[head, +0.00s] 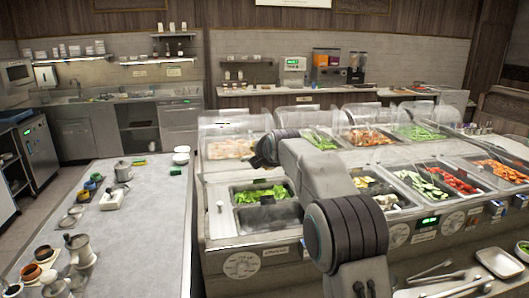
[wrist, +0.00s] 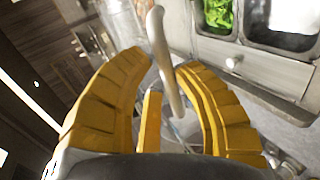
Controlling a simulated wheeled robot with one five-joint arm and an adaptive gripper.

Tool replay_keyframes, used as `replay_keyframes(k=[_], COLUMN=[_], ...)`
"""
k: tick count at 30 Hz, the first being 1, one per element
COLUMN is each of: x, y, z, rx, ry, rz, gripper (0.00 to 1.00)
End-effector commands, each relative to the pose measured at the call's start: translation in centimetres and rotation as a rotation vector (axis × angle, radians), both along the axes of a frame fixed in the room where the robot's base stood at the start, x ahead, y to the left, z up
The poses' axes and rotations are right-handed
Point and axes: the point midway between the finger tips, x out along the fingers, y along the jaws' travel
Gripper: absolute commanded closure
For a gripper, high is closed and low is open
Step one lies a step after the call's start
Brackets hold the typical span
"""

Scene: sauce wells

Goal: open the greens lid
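Bright green leaves (head: 262,193) lie in a well at the near left of the serving counter. They also show at the top of the wrist view (wrist: 217,14). I cannot tell whether a clear lid covers them. In the wrist view, my gripper (wrist: 163,65) has its yellow fingers apart. A curved grey handle-like bar (wrist: 156,30) runs down between the fingertips, closer to the right one. I see no clear grip on it, and what it joins to is hidden. In the head view my arm hides the gripper.
A dark, empty-looking well (head: 267,218) sits in front of the greens. A small round knob (wrist: 232,63) stands on the counter edge. Clear curved covers (head: 228,124) line the back row. A grey worktop (head: 150,232) with pots and cups is at left; tongs lie at lower right.

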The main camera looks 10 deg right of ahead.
Motion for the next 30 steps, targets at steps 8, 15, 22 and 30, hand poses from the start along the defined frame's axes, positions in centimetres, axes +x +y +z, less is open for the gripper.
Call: replay_keyframes(k=[8,15,22,30], x=[0.0,-0.1,-0.8,-2.1], y=[0.0,0.0,0.0,0.0], z=[0.4,0.4,1.3,2.4], rx=[0.000,0.000,0.000,0.000], ry=[-0.008,-0.007,-0.008,-0.008], rz=[0.000,0.000,0.000,0.000], gripper=[0.54,0.54,0.54,0.54])
